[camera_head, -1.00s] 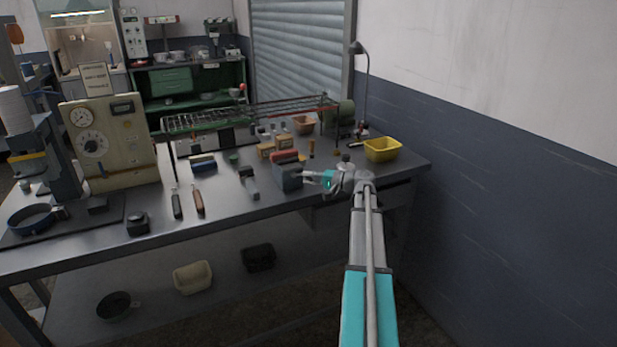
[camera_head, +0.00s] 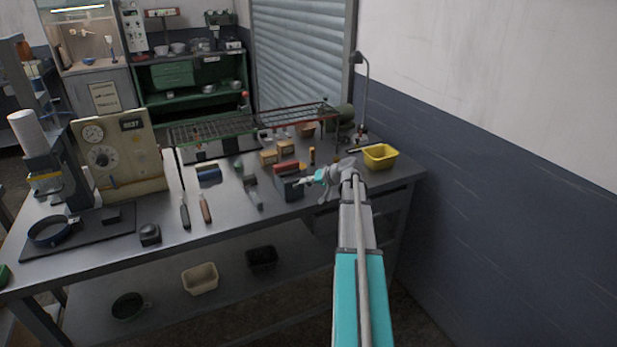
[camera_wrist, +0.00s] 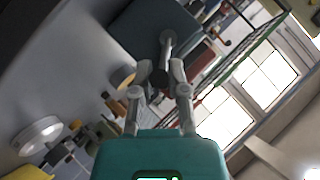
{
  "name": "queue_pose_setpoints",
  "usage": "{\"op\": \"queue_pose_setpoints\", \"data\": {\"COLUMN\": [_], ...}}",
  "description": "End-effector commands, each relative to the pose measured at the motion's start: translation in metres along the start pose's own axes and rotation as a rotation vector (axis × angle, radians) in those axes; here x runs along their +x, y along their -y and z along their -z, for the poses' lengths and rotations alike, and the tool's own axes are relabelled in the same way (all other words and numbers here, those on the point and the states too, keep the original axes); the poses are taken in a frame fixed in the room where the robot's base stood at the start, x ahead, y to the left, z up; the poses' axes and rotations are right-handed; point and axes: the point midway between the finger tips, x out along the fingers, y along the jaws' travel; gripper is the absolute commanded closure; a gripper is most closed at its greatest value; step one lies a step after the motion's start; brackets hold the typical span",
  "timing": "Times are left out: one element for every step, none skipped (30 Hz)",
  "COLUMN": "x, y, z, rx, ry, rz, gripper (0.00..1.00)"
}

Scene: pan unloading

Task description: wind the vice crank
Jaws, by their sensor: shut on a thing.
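The vice (camera_head: 291,188) is a dark blue-grey block with a red part on top, near the front edge of the workbench. My gripper (camera_head: 307,181) is at its right side, with the arm reaching in from the lower right. In the wrist view the vice body (camera_wrist: 150,24) is at the top, with a pale grey crank arm (camera_wrist: 167,46) in front of it. The crank's dark knob (camera_wrist: 159,78) sits between the fingertips of my gripper (camera_wrist: 158,84), which is shut on it. The fingers partly hide the knob.
A yellow bin (camera_head: 380,158) stands to the right of the gripper, near a lamp (camera_head: 364,95). A wire rack (camera_head: 255,122) spans the back of the bench. Small tools and blocks lie left of the vice. A wall (camera_head: 500,200) closes the right side.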

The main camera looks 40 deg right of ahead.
Motion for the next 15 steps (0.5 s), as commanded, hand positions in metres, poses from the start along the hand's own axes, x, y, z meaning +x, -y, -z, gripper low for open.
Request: {"op": "queue_pose_setpoints", "data": {"x": [-0.003, -0.003, -0.003, -0.003, -0.003, -0.003, -0.003, -0.002, -0.002, -0.002, -0.002, -0.001, -0.001, 0.000, 0.000], "y": [0.008, 0.010, 0.011, 0.013, 0.014, 0.015, 0.016, 0.017, 0.019, 0.020, 0.021, 0.022, 0.023, 0.024, 0.025], "z": [0.002, 0.002, 0.002, 0.001, 0.001, 0.001, 0.001, 0.001, 0.000, 0.000, -0.001, -0.001, -0.001, -0.002, -0.002], "rx": [-0.032, -0.052, -0.079, -0.100, -0.120, -0.146, -0.167, -0.188, -0.215, -0.234, -0.255, -0.282, -0.303, -0.323, -0.349], "ry": [0.000, 0.001, 0.001, 0.002, 0.001, 0.001, 0.001, 0.001, 0.001, 0.001, 0.001, 0.001, 0.002, 0.001, 0.002], "rz": [-0.029, -0.049, -0.076, -0.096, -0.116, -0.142, -0.163, -0.183, -0.210, -0.229, -0.250, -0.277, -0.297, -0.317, -0.343], "gripper": [1.00, 1.00, 1.00, 1.00, 1.00, 1.00, 1.00, 1.00, 1.00, 1.00, 1.00, 1.00, 1.00, 1.00, 1.00]}}
